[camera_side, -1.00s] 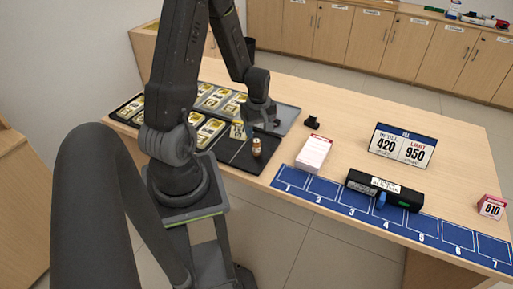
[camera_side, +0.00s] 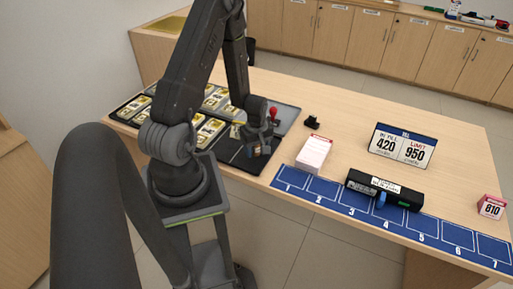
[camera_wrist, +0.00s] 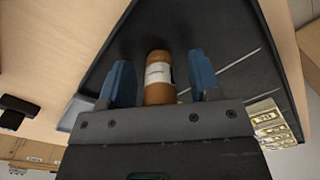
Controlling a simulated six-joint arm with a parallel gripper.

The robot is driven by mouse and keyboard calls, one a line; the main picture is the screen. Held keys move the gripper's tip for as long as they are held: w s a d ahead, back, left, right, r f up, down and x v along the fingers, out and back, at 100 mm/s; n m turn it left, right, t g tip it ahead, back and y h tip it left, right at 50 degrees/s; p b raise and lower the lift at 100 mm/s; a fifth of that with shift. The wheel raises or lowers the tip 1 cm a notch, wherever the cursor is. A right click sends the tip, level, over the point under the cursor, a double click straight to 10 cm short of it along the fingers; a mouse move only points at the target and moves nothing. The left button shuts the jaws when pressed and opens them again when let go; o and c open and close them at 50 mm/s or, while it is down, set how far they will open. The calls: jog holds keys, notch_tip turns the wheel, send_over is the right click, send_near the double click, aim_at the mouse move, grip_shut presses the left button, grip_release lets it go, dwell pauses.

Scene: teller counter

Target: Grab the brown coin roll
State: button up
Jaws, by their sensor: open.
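The brown coin roll (camera_wrist: 159,90) has a white label band and stands on the dark tray (camera_wrist: 225,30). In the wrist view it lies between the two blue fingers of my gripper (camera_wrist: 161,80). The fingers are open, with a visible gap on each side of the roll. In the side view my gripper (camera_side: 257,153) is low over the front part of the tray (camera_side: 235,160), and it mostly hides the roll.
Banded note stacks (camera_side: 209,131) fill the left of the tray. A red-handled item (camera_side: 273,113) stands behind my gripper. To the right are a white-and-pink pad (camera_side: 314,153), a black device (camera_side: 384,190), a sign (camera_side: 402,146) and a blue numbered strip (camera_side: 330,199).

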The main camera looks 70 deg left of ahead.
grip_shut()
dwell(0.4)
jog(key=shift+r, duration=0.1)
